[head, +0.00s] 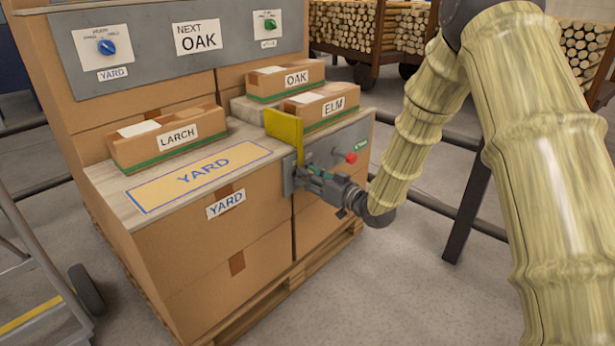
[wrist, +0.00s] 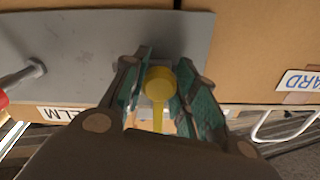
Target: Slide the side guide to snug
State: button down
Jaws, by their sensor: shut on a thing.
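The side guide is an upright yellow plate (head: 284,126) at the front edge of the worktop. It stands at the left end of the ELM box (head: 320,106); I cannot tell whether it touches that box. My gripper (head: 303,174) is at the front face, just below the plate. In the wrist view, my gripper (wrist: 160,92) is shut on a round yellow knob (wrist: 159,80), with a green-padded finger on each side. The knob's stem is partly hidden by the fingers.
The LARCH box (head: 166,140) stands left of the guide, behind the outlined YARD area (head: 160,196), which is clear. The OAK box (head: 285,79) is behind ELM. A red button (head: 351,158) sits right of my gripper. A switch panel (head: 140,60) stands behind.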

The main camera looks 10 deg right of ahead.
jog(key=shift+w+d+r+p, duration=0.2)
jog(key=shift+w+d+p, duration=0.7)
jog(key=shift+d+p, duration=0.3)
jog(key=shift+w+d+f+p, duration=0.15)
jog(key=shift+w+d+p, duration=0.3)
jog(key=shift+d, duration=0.25)
jog(key=c, duration=1.1)
grip_release()
jog(key=shift+d, duration=0.1)
jog(key=shift+a, duration=0.2)
jog(key=shift+d+f, duration=0.1)
jog(key=v, duration=1.2)
